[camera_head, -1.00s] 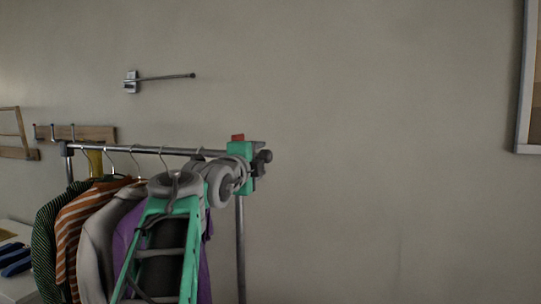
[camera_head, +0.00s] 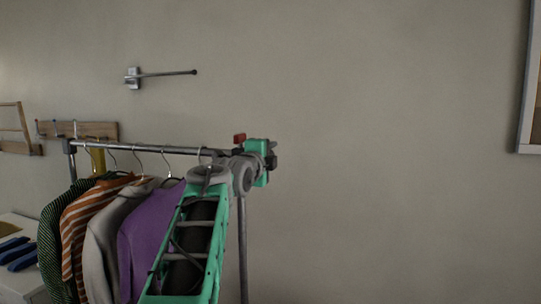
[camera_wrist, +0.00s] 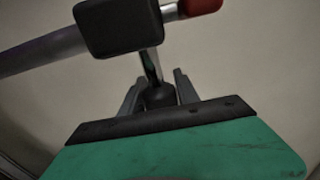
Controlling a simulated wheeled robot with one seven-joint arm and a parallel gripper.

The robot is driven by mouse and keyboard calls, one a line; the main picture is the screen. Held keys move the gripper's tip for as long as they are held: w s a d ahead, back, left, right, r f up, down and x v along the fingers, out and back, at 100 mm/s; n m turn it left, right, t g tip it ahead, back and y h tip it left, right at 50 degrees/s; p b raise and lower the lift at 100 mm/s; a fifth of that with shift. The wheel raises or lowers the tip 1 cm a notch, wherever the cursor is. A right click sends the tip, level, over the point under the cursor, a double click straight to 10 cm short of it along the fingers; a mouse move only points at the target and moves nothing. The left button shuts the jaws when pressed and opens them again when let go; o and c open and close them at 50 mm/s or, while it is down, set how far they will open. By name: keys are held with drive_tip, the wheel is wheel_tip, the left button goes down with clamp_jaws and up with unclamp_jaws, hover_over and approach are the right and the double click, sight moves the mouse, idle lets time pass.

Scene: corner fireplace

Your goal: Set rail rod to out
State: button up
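The clothes rail's horizontal rod (camera_head: 135,149) runs from a dark left joint to the green end of my arm. In the wrist view the metal rod (camera_wrist: 40,52) enters from the left and meets a black block (camera_wrist: 118,27). A red end piece (camera_wrist: 198,7) sticks out right of the block; it also shows in the head view (camera_head: 239,138). My gripper (camera_wrist: 158,88) has its two grey fingers apart, below the block. A dark rounded piece with a metal stem (camera_wrist: 150,65) shows between them; contact cannot be told. In the head view my wrist hides the rail's right end.
Several garments hang on the rail, including a purple one (camera_head: 148,225) beside my arm. A metal wall arm (camera_head: 165,74) and a wooden hook board (camera_head: 95,131) are on the wall. The space right of the rail is clear up to a picture frame (camera_head: 526,90).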

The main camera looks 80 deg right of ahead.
clamp_jaws()
idle(1.0)
